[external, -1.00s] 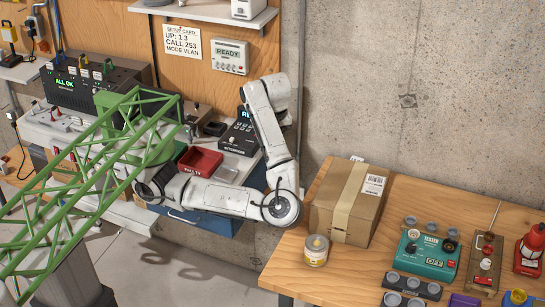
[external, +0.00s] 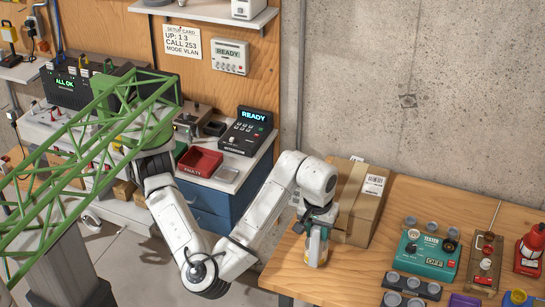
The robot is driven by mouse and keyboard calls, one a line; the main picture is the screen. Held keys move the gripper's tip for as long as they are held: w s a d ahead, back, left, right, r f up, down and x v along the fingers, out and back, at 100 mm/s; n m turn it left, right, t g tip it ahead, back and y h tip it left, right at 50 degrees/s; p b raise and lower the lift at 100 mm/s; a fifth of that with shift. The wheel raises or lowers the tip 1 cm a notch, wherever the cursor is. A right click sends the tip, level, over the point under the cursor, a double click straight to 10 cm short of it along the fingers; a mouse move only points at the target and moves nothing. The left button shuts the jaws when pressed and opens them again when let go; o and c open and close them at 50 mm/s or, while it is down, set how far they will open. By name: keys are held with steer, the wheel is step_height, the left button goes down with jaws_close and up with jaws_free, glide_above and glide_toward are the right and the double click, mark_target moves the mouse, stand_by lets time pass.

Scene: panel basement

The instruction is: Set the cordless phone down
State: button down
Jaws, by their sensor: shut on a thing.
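My gripper (external: 316,232) points down over the left part of the wooden table, in front of the cardboard box. It is shut on a pale object (external: 317,252) with a yellowish lower part. The gripper and its small size in view keep me from telling whether this is the cordless phone or the small yellow-labelled can at that spot. I cannot tell whether it touches the tabletop. I cannot make out a cordless phone clearly anywhere. A dark desk console (external: 246,131) reading READY stands on the bench at the back.
The taped cardboard box (external: 361,205) stands close behind my gripper on the wooden table (external: 365,268). A teal tester (external: 429,255) and grey round-topped parts (external: 412,284) are to the right. A red tray (external: 200,161) lies on the bench. Bare tabletop lies between box and tester.

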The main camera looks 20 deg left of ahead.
steer(key=w+d+f+p, duration=0.1)
steer(key=w+d+f, duration=0.7)
steer(key=f, duration=0.5)
steer(key=shift+w+d, duration=0.2)
steer(key=shift+d, duration=1.1)
steer(key=shift+f, duration=0.1)
steer(key=c, duration=0.8)
jaws_free()
steer(key=r, duration=0.4)
steer(key=s+r, duration=0.1)
steer(key=r, duration=0.7)
steer(key=shift+s+r, duration=0.1)
steer(key=shift+s, duration=0.3)
